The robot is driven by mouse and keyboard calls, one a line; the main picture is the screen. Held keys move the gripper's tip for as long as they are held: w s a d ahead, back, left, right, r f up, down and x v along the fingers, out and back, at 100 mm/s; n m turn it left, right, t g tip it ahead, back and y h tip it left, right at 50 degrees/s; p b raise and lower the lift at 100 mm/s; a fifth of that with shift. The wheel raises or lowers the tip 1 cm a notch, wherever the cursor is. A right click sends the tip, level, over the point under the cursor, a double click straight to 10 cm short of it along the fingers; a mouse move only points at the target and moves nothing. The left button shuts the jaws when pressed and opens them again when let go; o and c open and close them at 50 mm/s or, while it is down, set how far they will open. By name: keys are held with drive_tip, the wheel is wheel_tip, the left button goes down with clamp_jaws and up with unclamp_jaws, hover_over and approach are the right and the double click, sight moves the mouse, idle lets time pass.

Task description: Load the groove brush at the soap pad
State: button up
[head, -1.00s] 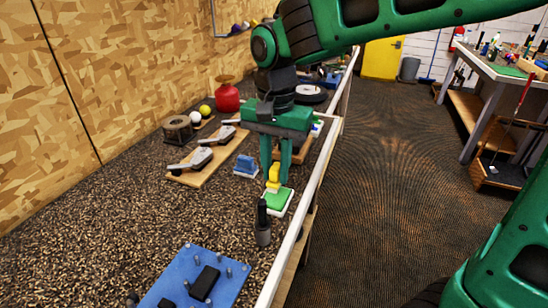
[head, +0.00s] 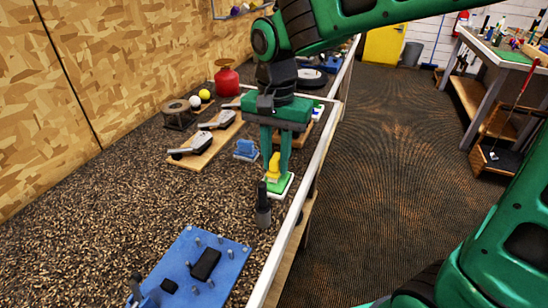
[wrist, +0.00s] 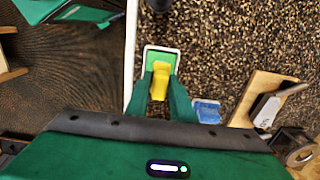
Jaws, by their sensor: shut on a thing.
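My gripper (head: 275,170) points straight down and is shut on a yellow brush (head: 273,167). In the wrist view the brush (wrist: 160,80) sits between the two green fingers (wrist: 160,92). The soap pad (head: 281,188) is a green pad in a white-rimmed tray near the counter's right edge. The brush is at the pad, its lower end over the green surface. The wrist view shows the far part of the pad (wrist: 160,56) beyond the brush. I cannot tell whether the bristles touch the pad; they are hidden.
A dark bottle (head: 263,208) stands close in front of the pad. A blue block on a pale base (head: 245,150) lies to the left. A blue pegged board (head: 215,240) lies nearer me. Club heads on a wooden board (head: 205,145) lie farther left. A white edge strip (head: 300,205) bounds the counter.

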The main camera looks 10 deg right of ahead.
sight(276, 157)
drive_tip(key=shift+f, duration=0.55)
idle(1.4)
drive_tip(key=shift+r, duration=3.55)
